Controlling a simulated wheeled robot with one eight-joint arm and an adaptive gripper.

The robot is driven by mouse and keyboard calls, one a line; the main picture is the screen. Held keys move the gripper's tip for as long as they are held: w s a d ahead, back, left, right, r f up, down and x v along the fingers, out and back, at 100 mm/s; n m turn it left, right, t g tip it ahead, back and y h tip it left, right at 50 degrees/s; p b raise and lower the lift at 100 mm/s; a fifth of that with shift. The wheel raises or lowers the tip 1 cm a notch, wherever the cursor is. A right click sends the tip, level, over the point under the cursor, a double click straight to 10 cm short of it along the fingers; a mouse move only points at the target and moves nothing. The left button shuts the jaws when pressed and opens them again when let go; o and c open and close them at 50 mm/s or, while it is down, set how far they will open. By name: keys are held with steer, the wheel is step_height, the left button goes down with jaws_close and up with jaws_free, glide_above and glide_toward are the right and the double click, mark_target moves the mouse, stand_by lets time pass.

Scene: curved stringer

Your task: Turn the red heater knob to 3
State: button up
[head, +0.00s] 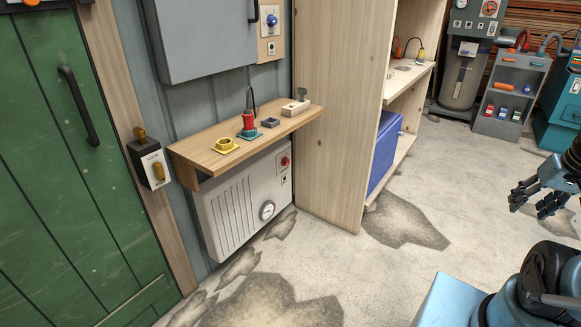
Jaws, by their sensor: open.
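The red heater knob (286,161) sits at the upper right of a pale ribbed heater (228,207) on the wall, under a wooden shelf. It is small here, and I cannot read its setting or any numbers around it. A round white gauge (267,210) is on the heater's lower right. My gripper (530,203) is at the right edge of the head view, dark-fingered, open and empty. It is far to the right of the knob and touches nothing.
The wooden shelf (190,152) juts out above the heater, holding a yellow piece (225,145), a red plug-like item (248,122) and small blocks. A tall wooden cabinet (335,130) stands right of the heater. The stained floor (385,275) in front is clear. A green door (45,180) is left.

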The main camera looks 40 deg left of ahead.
steer(key=w+a+r+n+y, duration=0.2)
steer(key=w+a+n+y, duration=0.15)
steer(key=w+a, duration=0.6)
steer(key=w+a+r+n+y, duration=0.2)
steer(key=w+a+r+n, duration=0.15)
steer(key=w+a, duration=0.55)
steer(key=w+a+f+n+y, duration=0.25)
steer(key=w+a, duration=0.25)
steer(key=a, duration=0.7)
steer(key=w+a+f+n+y, duration=0.2)
steer(key=w+a+f+n, duration=0.15)
steer(key=a, duration=0.95)
steer(key=a+f+n+g+y, duration=0.1)
steer(key=a+f+n+y, duration=0.1)
steer(key=a+f, duration=0.65)
steer(key=a+f+n+y, duration=0.25)
steer(key=a+f, duration=0.25)
steer(key=a, duration=0.7)
steer(key=s+a+f+n, duration=0.1)
steer(key=s+a+f, duration=0.2)
steer(key=f, duration=0.3)
steer(key=s+a+f+n+y, duration=0.1)
steer(key=s+a+f, duration=0.2)
steer(key=f, duration=0.3)
steer(key=s+a+f+n+g, duration=0.1)
steer(key=s+a+f, duration=0.2)
steer(key=s+f, duration=0.1)
steer(key=shift+s+a+f, duration=0.15)
steer(key=shift+s+f, duration=0.1)
steer(key=shift+f, duration=0.65)
